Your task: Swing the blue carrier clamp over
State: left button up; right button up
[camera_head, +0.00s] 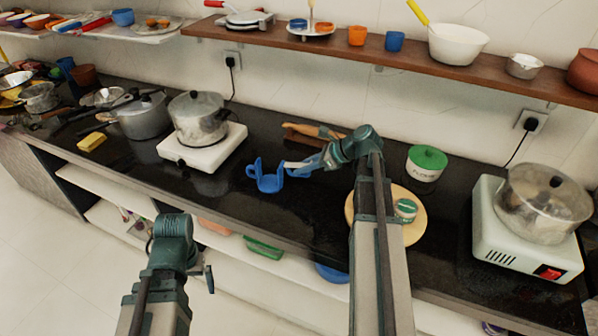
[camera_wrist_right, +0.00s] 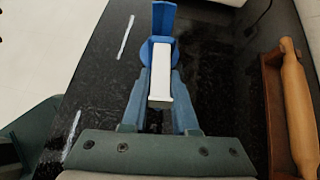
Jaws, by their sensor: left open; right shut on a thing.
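The blue carrier clamp (camera_head: 268,182) is on or just above the dark counter in the middle of the head view, with upright blue sides and a loop at its left. In the right wrist view its upright blue plate and round base (camera_wrist_right: 162,20) show beyond the fingertips. My right gripper (camera_head: 302,167) is shut on a white bar (camera_wrist_right: 160,88) that reaches toward the clamp; the join is not clear. Its fingers also show in the wrist view (camera_wrist_right: 160,100). My left gripper (camera_head: 208,278) is open and low in front of the counter, apart from the clamp.
A white burner (camera_head: 202,146) with a steel pot (camera_head: 198,118) stands left of the clamp. A rolling pin (camera_head: 318,131) lies behind it. A round wooden board (camera_head: 415,232) and a green-lidded container (camera_head: 426,162) are to the right. Dark counter is clear just left of the clamp.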

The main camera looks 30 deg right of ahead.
jog(key=shift+w+r+g+h+p, duration=0.1)
jog(key=shift+r+g+h+p, duration=0.35)
jog(key=shift+p, duration=0.7)
jog(key=shift+r+p, duration=0.15)
jog(key=shift+p, duration=0.15)
jog(key=shift+a+r+g+h+p, duration=0.25)
jog(key=shift+r+h+p, duration=0.15)
jog(key=shift+p, duration=0.6)
jog(key=shift+w+h+p, duration=0.1)
jog(key=shift+h+p, duration=0.15)
jog(key=shift+p, duration=0.2)
jog(key=shift+r, duration=0.1)
